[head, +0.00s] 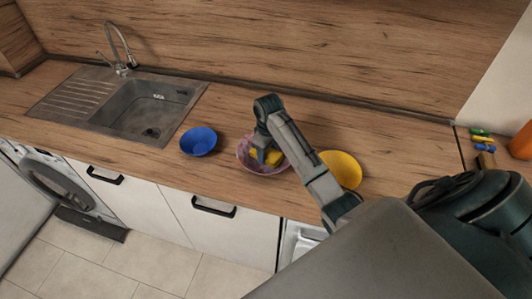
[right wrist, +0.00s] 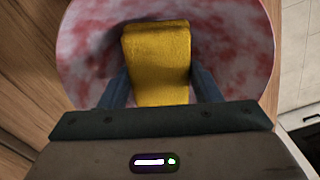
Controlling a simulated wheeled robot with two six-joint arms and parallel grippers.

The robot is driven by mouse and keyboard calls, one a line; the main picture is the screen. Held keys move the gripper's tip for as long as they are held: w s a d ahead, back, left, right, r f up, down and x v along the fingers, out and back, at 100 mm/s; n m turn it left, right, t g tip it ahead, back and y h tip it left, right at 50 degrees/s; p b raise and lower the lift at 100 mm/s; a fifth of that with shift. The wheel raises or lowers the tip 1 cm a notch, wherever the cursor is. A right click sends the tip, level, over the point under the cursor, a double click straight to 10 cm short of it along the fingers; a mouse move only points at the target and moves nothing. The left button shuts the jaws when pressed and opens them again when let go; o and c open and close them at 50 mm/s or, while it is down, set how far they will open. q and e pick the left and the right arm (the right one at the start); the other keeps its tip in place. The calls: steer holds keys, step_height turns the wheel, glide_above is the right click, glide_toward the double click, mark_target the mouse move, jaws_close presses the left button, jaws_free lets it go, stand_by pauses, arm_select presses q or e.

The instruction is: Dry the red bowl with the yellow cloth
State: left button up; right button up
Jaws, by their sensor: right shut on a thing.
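The red bowl (head: 245,158) has a mottled red and white inside and stands on the wooden worktop between a blue bowl and a yellow one. In the right wrist view the red bowl (right wrist: 88,50) fills the middle of the picture. My right gripper (head: 264,155) reaches down into it. It is shut on the yellow cloth (right wrist: 158,60), a folded block between the fingers, inside the bowl's rim. In the head view the cloth (head: 273,157) is partly hidden by the gripper. I cannot tell whether it touches the bowl's inner surface. My left gripper is not in view.
A blue bowl (head: 199,141) stands left of the red bowl, and a yellow bowl (head: 342,168) stands close on its right. The steel sink (head: 150,108) with its tap is further left. Small coloured items (head: 482,138) and an orange object (head: 522,142) lie at far right.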

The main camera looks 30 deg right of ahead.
steer(key=shift+w+d, duration=0.1)
steer(key=shift+d, duration=0.2)
steer(key=shift+s+a+f, duration=0.1)
steer(key=shift+s+a, duration=0.15)
steer(key=shift+a, duration=0.25)
steer(key=shift+s+a, duration=0.2)
steer(key=shift+a, duration=0.25)
steer(key=shift+d, duration=0.1)
steer(key=shift+w+d, duration=0.45)
steer(key=shift+d, duration=0.4)
steer(key=shift+s+a, duration=0.25)
steer(key=shift+a, duration=0.25)
steer(key=shift+s+a, duration=0.2)
steer(key=shift+a, duration=0.25)
steer(key=shift+d, duration=0.1)
